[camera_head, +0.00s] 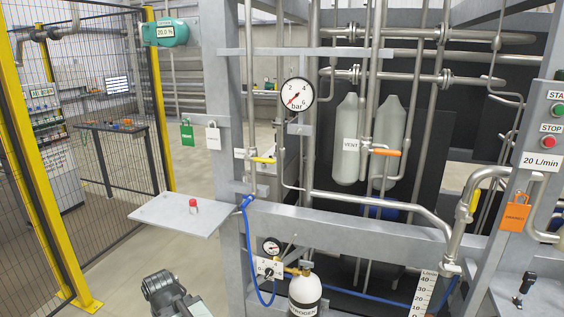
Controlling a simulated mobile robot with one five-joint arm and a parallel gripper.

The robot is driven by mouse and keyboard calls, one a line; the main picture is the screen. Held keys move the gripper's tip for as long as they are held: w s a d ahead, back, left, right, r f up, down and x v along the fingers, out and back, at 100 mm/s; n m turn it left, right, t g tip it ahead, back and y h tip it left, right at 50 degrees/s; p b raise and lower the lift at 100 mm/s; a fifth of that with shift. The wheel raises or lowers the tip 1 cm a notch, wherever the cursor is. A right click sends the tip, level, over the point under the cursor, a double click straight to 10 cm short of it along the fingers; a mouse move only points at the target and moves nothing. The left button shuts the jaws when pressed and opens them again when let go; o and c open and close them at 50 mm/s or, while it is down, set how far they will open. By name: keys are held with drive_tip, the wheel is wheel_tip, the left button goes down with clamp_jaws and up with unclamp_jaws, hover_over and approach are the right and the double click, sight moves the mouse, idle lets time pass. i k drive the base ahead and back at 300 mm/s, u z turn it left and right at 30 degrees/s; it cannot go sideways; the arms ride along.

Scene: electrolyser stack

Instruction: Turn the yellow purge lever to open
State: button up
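A yellow lever (263,160) sits on a thin vertical pipe left of the pressure gauge, and it lies roughly level, across the pipe. A small white label beside it is too small to read. A blue hose (248,245) runs from below this valve down to the nitrogen bottle (305,290). Another yellow handle (474,202) lies along the thick pipe at the right, upright and slightly tilted. A dark jointed part of my arm shows at the bottom left, well below and apart from the levers. No fingertips of my gripper can be made out.
An orange lever (385,152) sits by the VENT label (350,147). A gauge (298,94) hangs on the frame. A grey shelf (165,214) with a red-topped item (193,205) juts out at the left. Green and white tags hang above it. Mesh fencing (95,130) stands further left.

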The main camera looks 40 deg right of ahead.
sight(248, 157)
drive_tip(key=z, duration=0.2)
drive_tip(key=i, duration=1)
drive_tip(key=u, duration=0.1)
